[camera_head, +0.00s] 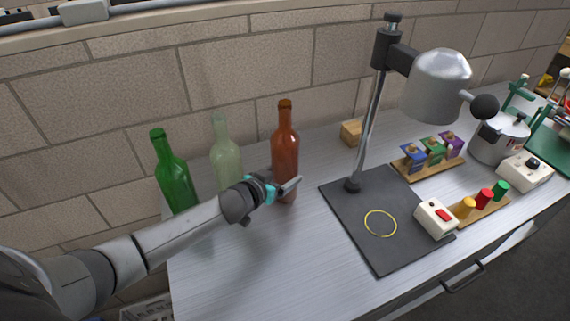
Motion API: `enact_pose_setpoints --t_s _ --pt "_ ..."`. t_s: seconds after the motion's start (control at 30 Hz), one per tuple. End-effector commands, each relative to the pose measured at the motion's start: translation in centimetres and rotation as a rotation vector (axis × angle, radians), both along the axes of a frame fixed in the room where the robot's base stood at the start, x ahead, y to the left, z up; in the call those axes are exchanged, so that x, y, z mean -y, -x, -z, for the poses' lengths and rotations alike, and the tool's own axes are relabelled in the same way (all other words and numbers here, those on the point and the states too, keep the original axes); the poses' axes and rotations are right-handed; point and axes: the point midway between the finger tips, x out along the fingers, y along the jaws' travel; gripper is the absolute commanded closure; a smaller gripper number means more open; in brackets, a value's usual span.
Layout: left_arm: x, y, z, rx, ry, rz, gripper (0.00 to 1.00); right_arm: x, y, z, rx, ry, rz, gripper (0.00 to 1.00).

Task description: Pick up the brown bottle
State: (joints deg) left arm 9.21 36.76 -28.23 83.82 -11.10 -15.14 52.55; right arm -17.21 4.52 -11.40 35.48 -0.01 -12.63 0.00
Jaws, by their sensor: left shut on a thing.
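The brown bottle (285,140) stands upright, or nearly so, near the back of the table, right of two other bottles. My left gripper (284,191) comes in from the left and is shut on the lower part of the brown bottle. The fingers hide part of its lower body. I cannot tell whether its base touches the table. My right gripper is not in this view.
A green bottle (174,177) and a pale clear bottle (226,152) stand left of the brown bottle, close to my left arm. A dark mat (385,243) with a yellow ring and a lamp (436,85) lies to the right. A wooden block (351,132) stands behind.

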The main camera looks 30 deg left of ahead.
Motion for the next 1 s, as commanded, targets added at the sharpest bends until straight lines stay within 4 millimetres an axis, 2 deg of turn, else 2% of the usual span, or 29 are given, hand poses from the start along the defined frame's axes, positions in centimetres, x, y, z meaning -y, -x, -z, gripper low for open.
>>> enact_pose_setpoints --t_s 0.07,0.4,0.77,1.0 --pt "0.0 0.0 0.0 0.0 0.0 0.0 0.61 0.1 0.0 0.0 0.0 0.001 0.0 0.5" --pt "0.0 0.0 0.0 -0.001 0.0 0.0 0.99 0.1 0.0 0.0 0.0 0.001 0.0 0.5" --pt "0.0 -0.1 -0.4 0.005 0.0 0.001 1.0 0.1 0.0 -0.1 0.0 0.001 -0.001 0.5" --pt "0.0 -0.1 -2.7 0.007 -0.002 0.002 1.0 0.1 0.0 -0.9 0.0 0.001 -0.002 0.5"
